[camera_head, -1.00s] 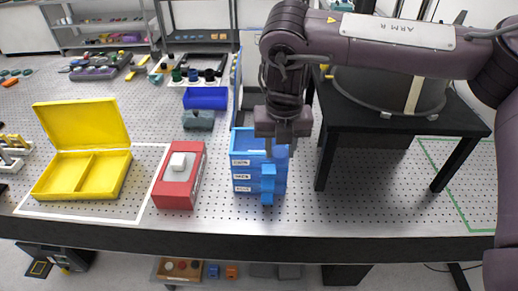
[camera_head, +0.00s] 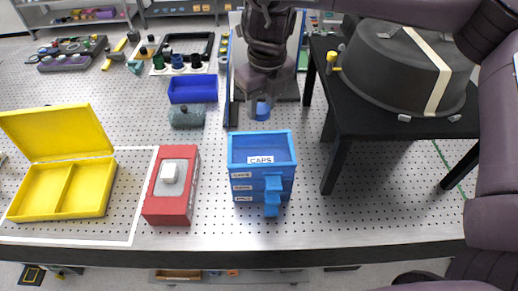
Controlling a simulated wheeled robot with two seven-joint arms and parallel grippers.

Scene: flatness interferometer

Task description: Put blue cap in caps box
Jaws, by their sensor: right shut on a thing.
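The blue cap (camera_head: 263,110) is held between the fingers of my right gripper (camera_head: 261,101), which points down from the top of the picture. The caps box is the open blue tray labelled CAPS (camera_head: 290,158) on top of a small stack of labelled blue drawers. I see nothing lying in it. In the picture, the gripper and cap are above and beyond the box's far edge, apart from it. My left gripper is not in view.
A red block with a white button (camera_head: 155,210) stands left of the box, and an open yellow case (camera_head: 40,199) further left. A blue tray (camera_head: 193,90) lies behind. A black stand (camera_head: 345,125) bearing a large dark drum (camera_head: 400,70) is close on the right.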

